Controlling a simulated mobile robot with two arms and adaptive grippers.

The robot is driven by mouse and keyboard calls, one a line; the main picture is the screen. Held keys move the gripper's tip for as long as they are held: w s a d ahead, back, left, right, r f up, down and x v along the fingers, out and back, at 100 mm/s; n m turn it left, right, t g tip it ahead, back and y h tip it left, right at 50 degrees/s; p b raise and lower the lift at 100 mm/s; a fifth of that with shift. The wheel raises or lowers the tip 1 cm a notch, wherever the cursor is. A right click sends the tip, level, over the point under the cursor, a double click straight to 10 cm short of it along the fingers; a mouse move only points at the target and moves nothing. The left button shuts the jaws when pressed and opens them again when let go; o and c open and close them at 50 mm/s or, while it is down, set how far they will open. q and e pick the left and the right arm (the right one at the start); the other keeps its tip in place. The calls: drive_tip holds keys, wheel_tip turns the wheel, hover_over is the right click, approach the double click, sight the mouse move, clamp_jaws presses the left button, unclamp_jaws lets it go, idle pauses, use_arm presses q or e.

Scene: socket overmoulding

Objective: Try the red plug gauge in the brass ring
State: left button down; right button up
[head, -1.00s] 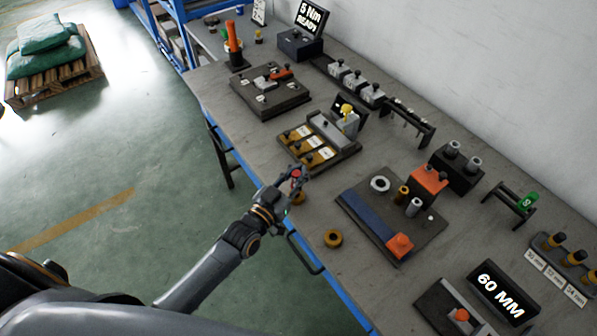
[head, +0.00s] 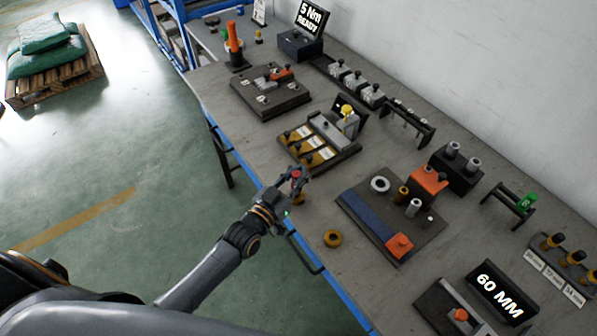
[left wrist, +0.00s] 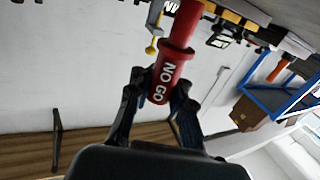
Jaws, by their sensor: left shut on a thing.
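The red plug gauge (left wrist: 172,75), marked NO GO, is in my left gripper (left wrist: 158,97) in the left wrist view. The fingers are shut around its thick end. In the head view only a small red part of the gauge (head: 296,174) shows in my left gripper (head: 297,180), near the bench's front edge. One brass ring (head: 299,198) lies just below that gripper, partly hidden. I cannot tell whether the gauge touches it. Another brass ring (head: 333,238) lies flat to the right, apart from the gripper. My right gripper is not in view.
A dark board with a blue strip (head: 362,215) and small parts stands right of the rings. A tray with brass-coloured plates (head: 310,147) stands behind the gripper. A dark handle (head: 304,252) sticks out at the front edge. Bare bench lies around the rings.

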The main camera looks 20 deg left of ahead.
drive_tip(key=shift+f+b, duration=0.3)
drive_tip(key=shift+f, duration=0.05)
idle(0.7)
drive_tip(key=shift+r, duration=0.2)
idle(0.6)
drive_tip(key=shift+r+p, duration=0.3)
drive_tip(key=shift+p, duration=0.2)
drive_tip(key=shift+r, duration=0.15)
idle(3.2)
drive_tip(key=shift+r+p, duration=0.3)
drive_tip(key=shift+p, duration=0.15)
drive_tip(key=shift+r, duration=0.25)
idle(1.6)
